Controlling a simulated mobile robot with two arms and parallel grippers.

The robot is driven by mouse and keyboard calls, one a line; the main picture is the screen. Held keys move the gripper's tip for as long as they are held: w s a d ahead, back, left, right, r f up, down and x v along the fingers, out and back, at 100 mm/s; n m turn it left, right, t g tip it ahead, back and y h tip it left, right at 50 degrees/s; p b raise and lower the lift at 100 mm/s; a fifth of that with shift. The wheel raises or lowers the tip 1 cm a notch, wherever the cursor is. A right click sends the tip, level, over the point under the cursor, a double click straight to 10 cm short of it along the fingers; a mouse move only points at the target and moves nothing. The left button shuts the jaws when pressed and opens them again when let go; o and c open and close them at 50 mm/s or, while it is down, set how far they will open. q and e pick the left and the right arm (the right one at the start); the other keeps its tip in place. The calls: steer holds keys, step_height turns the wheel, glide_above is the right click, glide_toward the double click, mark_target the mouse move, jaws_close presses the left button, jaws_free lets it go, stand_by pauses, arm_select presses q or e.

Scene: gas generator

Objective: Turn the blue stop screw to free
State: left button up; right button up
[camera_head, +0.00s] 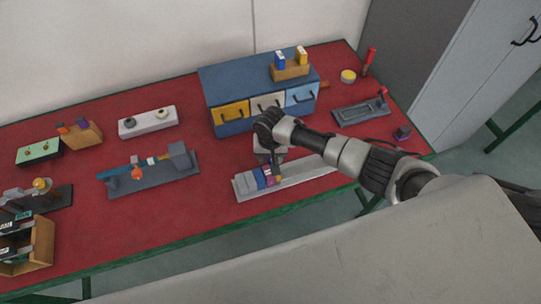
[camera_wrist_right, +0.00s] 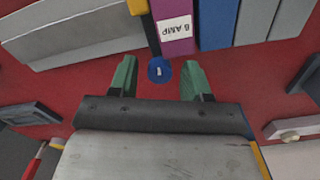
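The blue stop screw (camera_wrist_right: 159,70) is a small round blue knob with a white mark, in the right wrist view. It lies between my right gripper's green fingers (camera_wrist_right: 160,78), beside the purple block (camera_wrist_right: 175,28) labelled "8 AMP". The fingers are open, with a gap on both sides of the screw. In the head view my right gripper (camera_head: 270,160) is over the grey rail (camera_head: 308,172), just behind its row of blocks (camera_head: 261,178). The screw cannot be made out there. My left gripper is not in view.
A blue drawer cabinet (camera_head: 236,77) stands close behind my right gripper. A grey fixture (camera_head: 160,179) is to the left and a dark tray (camera_head: 358,114) to the right. Red table surface (camera_head: 215,222) is clear in front of the rail's left end.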

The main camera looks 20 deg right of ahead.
steer(key=shift+o, duration=0.2)
steer(key=shift+r, duration=0.1)
step_height(320, 180, up, 11)
steer(key=shift+f+b, duration=0.2)
steer(key=shift+b, duration=0.25)
steer(key=shift+w, duration=0.1)
